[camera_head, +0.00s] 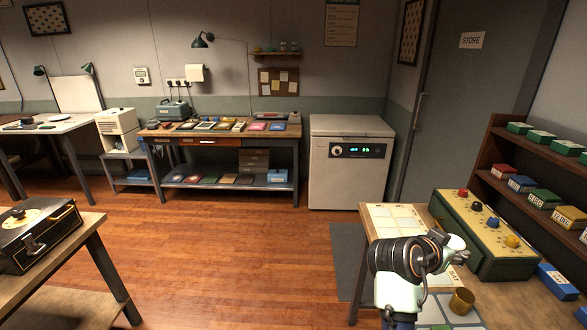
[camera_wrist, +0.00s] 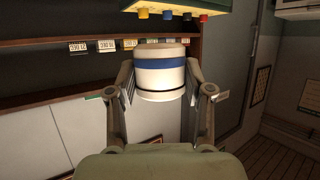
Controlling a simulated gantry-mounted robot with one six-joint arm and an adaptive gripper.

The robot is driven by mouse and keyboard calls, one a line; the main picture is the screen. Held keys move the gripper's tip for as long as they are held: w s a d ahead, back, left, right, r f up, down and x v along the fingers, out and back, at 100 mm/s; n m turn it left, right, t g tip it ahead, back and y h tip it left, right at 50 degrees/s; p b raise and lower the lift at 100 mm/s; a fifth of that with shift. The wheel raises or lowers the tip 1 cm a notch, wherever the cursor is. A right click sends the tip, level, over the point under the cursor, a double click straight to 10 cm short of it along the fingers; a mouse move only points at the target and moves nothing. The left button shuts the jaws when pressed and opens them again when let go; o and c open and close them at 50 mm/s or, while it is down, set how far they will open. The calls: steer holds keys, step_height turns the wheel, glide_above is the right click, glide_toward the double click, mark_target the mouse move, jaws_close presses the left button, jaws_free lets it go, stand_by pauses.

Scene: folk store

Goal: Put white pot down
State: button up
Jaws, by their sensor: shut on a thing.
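The white pot (camera_wrist: 160,78) has a blue band and a dark thin ring, and sits between the two fingers of my gripper (camera_wrist: 160,92) in the wrist view. The fingers press on its sides. In the head view my gripper (camera_head: 452,256) is over the right-hand table (camera_head: 380,240), and a small part of the white pot (camera_head: 457,242) shows beside it. My arm hides part of the tabletop. I cannot tell whether the pot's base touches anything.
A green-sided control box (camera_head: 485,233) with coloured knobs stands close behind my gripper. A brass cup (camera_head: 461,301) stands in front. A shelf (camera_head: 488,150) with several coloured boxes is at the right. Pale sheets (camera_head: 398,216) lie on the table's left part.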

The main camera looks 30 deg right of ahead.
steer(key=w+a+f+n+t+y, duration=0.1)
steer(key=w+a+f+n+t, duration=0.2)
steer(key=a, duration=0.6)
steer(key=w+a+f+n+t+y+p, duration=0.1)
steer(key=w+a+f+n+t, duration=0.15)
steer(key=w+a, duration=0.45)
steer(key=w+a+f+n+t+y, duration=0.1)
steer(key=w+a+f+n+t, duration=0.15)
steer(key=a, duration=0.95)
steer(key=s+a+f+n+t+y+p, duration=0.1)
steer(key=s+a+f+n+t+y, duration=0.15)
steer(key=a, duration=0.95)
steer(key=s+a+f+n+t+y, duration=0.1)
steer(key=s+a+f+n+y, duration=0.2)
steer(key=a, duration=0.9)
steer(key=s+r+n+y+p, duration=0.2)
steer(key=r+p, duration=1.1)
steer(key=p, duration=0.6)
steer(key=s+r+n+t+y+p, duration=0.1)
steer(key=s+r+y+p, duration=0.2)
steer(key=r+p, duration=1)
steer(key=p, duration=0.6)
steer(key=shift+d+n, duration=0.25)
steer(key=shift+n, duration=0.1)
steer(key=shift+s, duration=0.1)
